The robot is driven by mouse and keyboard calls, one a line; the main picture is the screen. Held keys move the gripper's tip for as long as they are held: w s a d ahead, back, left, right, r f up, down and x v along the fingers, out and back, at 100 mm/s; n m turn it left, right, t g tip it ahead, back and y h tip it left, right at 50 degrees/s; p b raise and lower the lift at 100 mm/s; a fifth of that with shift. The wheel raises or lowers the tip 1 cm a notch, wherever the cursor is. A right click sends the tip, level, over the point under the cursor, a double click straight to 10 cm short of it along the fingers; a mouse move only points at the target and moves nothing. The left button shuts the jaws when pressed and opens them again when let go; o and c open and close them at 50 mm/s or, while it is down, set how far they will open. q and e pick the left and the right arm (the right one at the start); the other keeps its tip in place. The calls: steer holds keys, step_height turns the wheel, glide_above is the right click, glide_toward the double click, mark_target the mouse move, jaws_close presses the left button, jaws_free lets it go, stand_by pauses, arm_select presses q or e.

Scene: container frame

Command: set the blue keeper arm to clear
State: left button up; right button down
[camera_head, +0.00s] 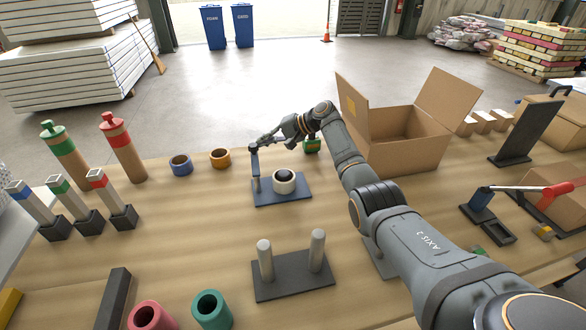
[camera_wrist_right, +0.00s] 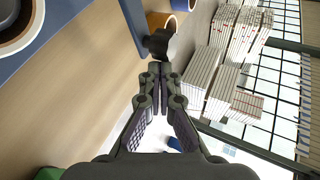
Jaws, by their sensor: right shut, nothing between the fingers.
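In the right wrist view the arm (camera_wrist_right: 132,18) comes down from the top edge to the dark knob (camera_wrist_right: 160,43). My right gripper (camera_head: 264,139) is shut and empty, its tips close to the knob; the tips (camera_wrist_right: 157,72) show just below it there. I cannot tell whether they touch. My left gripper is out of view.
Blue (camera_head: 181,165) and orange (camera_head: 220,158) rings lie left of the arm. A two-post stand (camera_head: 292,277) is in front.

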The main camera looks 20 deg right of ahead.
steer(key=shift+a, duration=0.1)
stand_by(0.4)
step_height(320, 180, up, 10)
stand_by(0.5)
